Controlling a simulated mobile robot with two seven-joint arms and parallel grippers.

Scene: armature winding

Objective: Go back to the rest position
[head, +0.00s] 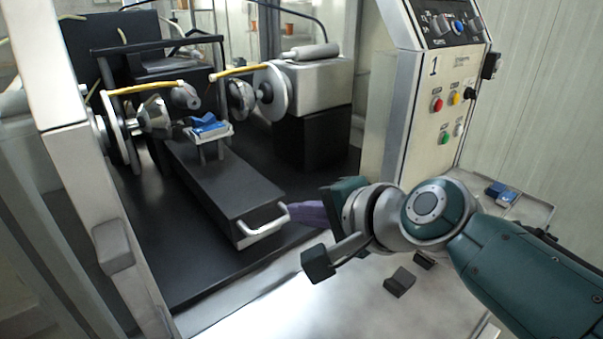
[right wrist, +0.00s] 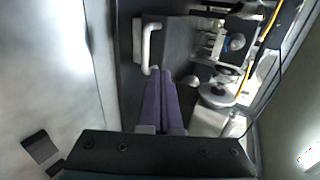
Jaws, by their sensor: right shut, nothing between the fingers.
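My right gripper (head: 306,214) reaches in from the right in the head view. Its purple fingers show best in the right wrist view (right wrist: 160,103), pressed together with nothing between them. The fingertips are close to the white handle (head: 263,228) of the black drawer-like slide (head: 215,185), but I cannot tell whether they touch it. The handle also shows in the right wrist view (right wrist: 149,48). A blue part (head: 208,124) sits on a small white holder (head: 213,135) above the slide. My left gripper is not in view.
The winding machine has discs (head: 271,92) and yellow-orange arms (head: 147,88). A control panel (head: 440,105) with coloured buttons stands behind my right arm. A blue part (head: 502,192) lies on the light surface at right. Black blocks (head: 399,282) lie below my arm. A pale frame post (head: 75,150) stands left.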

